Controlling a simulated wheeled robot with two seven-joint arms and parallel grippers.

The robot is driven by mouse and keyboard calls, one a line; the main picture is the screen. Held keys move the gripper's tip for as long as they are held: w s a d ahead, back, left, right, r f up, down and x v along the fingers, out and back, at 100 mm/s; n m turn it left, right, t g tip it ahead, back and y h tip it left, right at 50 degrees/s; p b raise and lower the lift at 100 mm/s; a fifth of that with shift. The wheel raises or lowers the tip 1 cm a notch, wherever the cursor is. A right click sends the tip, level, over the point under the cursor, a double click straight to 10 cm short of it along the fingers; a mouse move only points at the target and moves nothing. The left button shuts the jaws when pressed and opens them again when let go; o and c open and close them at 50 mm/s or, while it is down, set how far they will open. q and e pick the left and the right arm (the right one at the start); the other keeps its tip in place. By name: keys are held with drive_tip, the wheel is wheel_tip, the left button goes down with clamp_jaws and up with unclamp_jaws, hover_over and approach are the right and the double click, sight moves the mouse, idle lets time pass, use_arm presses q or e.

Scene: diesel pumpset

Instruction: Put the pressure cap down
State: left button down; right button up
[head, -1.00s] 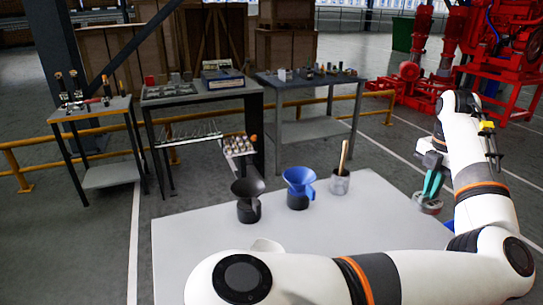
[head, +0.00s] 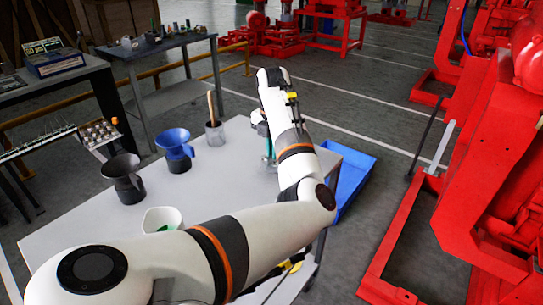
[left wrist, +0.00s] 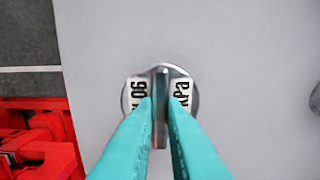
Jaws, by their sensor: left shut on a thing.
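The pressure cap (left wrist: 161,82) is a round metal disc with a raised middle tab and white labels with dark lettering, partly legible as "kPa". My left gripper (left wrist: 161,110), with teal fingers, is shut on the tab. In the head view the left gripper (head: 268,145) is over the far right part of the grey table (head: 235,185), and my arm hides much of it. The cap is over the tabletop in the left wrist view; I cannot tell whether it touches it. My right gripper is not in view.
A cup with a wooden stick (head: 214,134), a blue funnel (head: 174,148), a black funnel (head: 122,175) and a white bowl (head: 160,220) stand on the table. A blue bin (head: 350,185) lies beyond its right edge. Red machinery (head: 490,190) stands at right.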

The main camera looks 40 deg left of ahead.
use_arm(q)
wheel_tip(320, 180, down, 3)
drive_tip(key=shift+r, duration=0.15)
drive_tip(key=c, duration=1.5)
unclamp_jaws()
wheel_tip(320, 180, up, 12)
